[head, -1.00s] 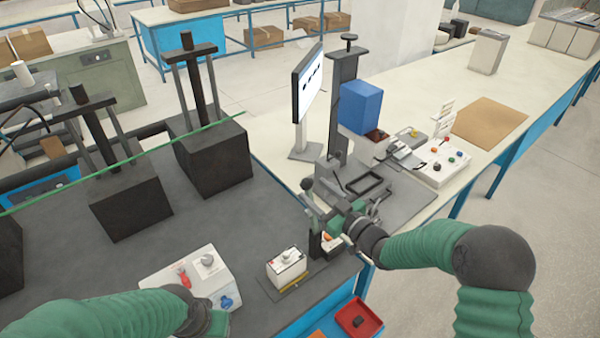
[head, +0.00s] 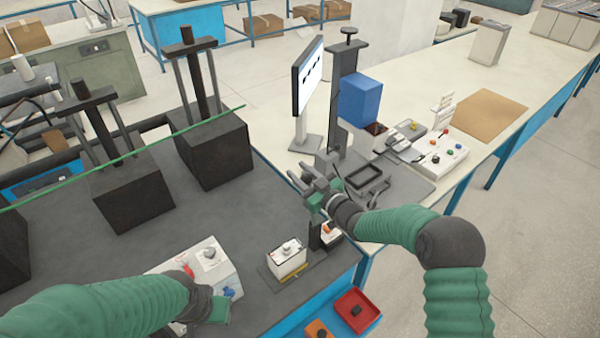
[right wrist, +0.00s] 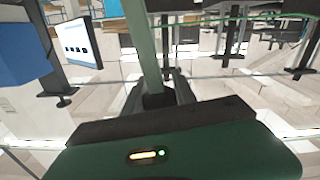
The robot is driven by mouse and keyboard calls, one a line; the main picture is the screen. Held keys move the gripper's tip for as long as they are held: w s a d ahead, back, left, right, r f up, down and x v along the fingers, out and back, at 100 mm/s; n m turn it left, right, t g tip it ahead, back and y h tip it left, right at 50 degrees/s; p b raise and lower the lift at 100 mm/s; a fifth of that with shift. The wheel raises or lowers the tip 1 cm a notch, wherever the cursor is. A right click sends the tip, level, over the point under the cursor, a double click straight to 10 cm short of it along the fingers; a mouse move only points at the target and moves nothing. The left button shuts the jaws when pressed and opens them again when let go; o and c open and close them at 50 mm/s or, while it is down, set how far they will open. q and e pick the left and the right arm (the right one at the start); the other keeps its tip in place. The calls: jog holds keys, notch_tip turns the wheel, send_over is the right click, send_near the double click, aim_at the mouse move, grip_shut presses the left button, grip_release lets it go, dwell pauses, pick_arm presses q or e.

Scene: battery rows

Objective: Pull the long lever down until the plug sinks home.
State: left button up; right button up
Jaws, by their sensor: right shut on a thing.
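My right gripper (head: 312,190) is over the back right corner of the dark bench, in front of the grey press-like stand. A dark upright post (head: 316,236) stands just below the gripper. A white block with a grey knob (head: 287,258) sits on a plate left of the post; I cannot tell whether it holds the plug. My left gripper (head: 218,308) is low by the white control box, its fingers unclear.
The white control box (head: 212,262) has red and blue parts. A grey stand (head: 343,95), a screen (head: 308,75) and a blue box (head: 360,98) stand behind my right gripper. A red tray (head: 358,312) is at the front.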

grip_shut()
jog(key=shift+r, duration=0.1)
dwell(0.8)
